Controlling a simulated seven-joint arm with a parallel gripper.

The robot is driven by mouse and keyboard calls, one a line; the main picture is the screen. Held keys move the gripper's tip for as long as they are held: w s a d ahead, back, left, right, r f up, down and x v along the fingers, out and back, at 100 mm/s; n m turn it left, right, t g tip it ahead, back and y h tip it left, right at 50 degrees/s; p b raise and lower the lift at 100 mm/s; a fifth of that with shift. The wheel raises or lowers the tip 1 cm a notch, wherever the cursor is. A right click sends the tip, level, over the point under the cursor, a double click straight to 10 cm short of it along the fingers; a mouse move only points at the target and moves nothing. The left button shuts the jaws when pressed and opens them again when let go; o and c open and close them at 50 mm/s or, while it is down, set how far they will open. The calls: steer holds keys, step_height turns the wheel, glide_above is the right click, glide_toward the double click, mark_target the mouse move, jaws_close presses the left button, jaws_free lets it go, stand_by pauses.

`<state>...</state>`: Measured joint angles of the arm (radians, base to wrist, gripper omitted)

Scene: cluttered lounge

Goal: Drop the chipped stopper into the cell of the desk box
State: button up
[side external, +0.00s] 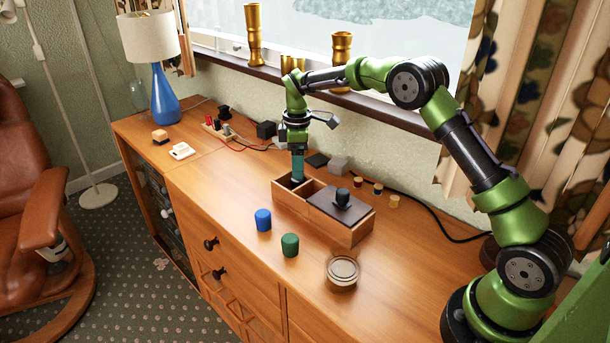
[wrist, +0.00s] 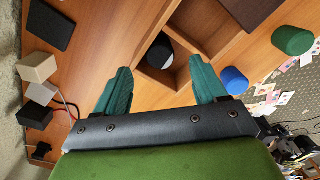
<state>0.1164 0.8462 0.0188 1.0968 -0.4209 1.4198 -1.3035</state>
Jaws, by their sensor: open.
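The wooden desk box (side external: 290,206) stands on the cabinet top, with a dark lid and black knob over its right part. In the wrist view, the box (wrist: 205,25) shows an uncovered cell with a dark, rounded piece (wrist: 160,50) inside, probably the stopper; I cannot make out a chip. My gripper (side external: 297,182) points down at the left end of the box. In the wrist view, its teal fingers (wrist: 162,76) are apart with nothing between them, on either side of that cell. The cell's inside is hidden in the side view.
A blue stopper-like piece (side external: 263,220) and a green one (side external: 290,245) stand in front of the box. A round lidded tin (side external: 342,273) is nearer the front edge. Grey and black blocks, cables and small pegs lie behind. The lamp (side external: 163,95) is far left.

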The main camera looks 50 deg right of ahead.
step_height(320, 180, up, 16)
stand_by(0.3)
steer(key=s+a+m+t, duration=0.2)
steer(key=s+a+m, duration=0.1)
steer(key=s, duration=0.7)
steer(key=s+a+m+t+y, duration=0.1)
steer(key=s+m, duration=0.4)
steer(key=s, duration=0.5)
steer(key=s+a+m+t+y, duration=0.1)
steer(key=s+a+m+t, duration=0.3)
steer(key=s, duration=0.7)
steer(key=shift+a+m, duration=0.55)
steer(key=shift+m, duration=0.05)
